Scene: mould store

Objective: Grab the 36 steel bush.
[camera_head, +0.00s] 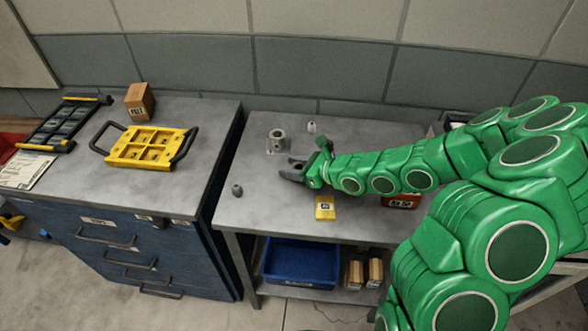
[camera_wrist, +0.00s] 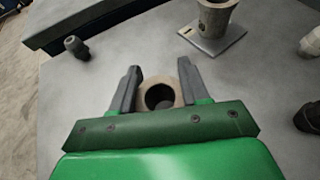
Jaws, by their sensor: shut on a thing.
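My gripper (camera_head: 291,171) is low over the grey bench on the right. In the wrist view, a round beige-grey bush (camera_wrist: 177,90) with a dark centre hole sits between the two fingers of my gripper (camera_wrist: 158,68), which is shut on it. No number can be read on it. In the head view the fingers mostly hide this bush. Whether it still touches the bench is not clear.
A larger grey bush (camera_head: 277,136) stands on a plate behind the gripper. A small dark piece (camera_head: 237,190) stands at the left, a pale one (camera_head: 311,127) behind. A yellow block (camera_head: 325,208) lies in front. A yellow tray (camera_head: 122,160) sits on the left cabinet.

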